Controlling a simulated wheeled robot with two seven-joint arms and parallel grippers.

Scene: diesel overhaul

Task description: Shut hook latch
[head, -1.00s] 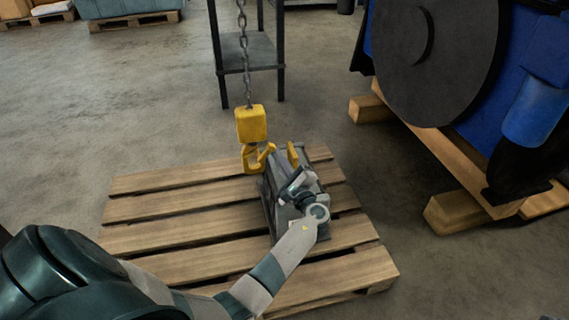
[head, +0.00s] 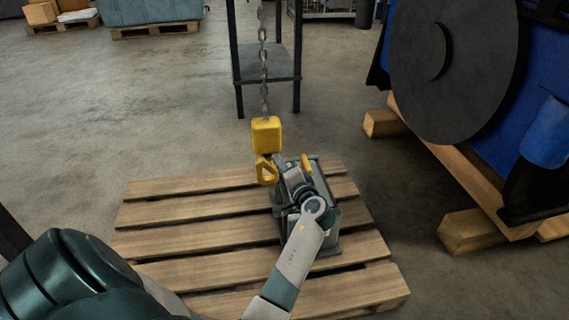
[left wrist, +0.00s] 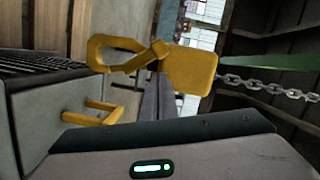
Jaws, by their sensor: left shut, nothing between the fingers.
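The yellow hook (head: 266,168) hangs under a yellow block (head: 266,134) on a chain, above the pallet. In the left wrist view the hook (left wrist: 103,45) lies left of its block (left wrist: 189,70), with the latch (left wrist: 140,60) running slantwise across its mouth. The latch's end appears to meet the hook's tip, though I cannot tell whether they touch. My left gripper (head: 279,167) is close beside the hook on its right. In the left wrist view its fingers (left wrist: 157,82) are shut and empty, their tips by the latch. My right gripper is not in view.
A grey housing (head: 325,240) with a yellow lifting eye (head: 306,162) stands on the wooden pallet (head: 180,235), below my left arm. The eye also shows in the left wrist view (left wrist: 92,113). A blue engine (head: 545,130) on timbers is at right. A dark rack (head: 268,65) stands behind.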

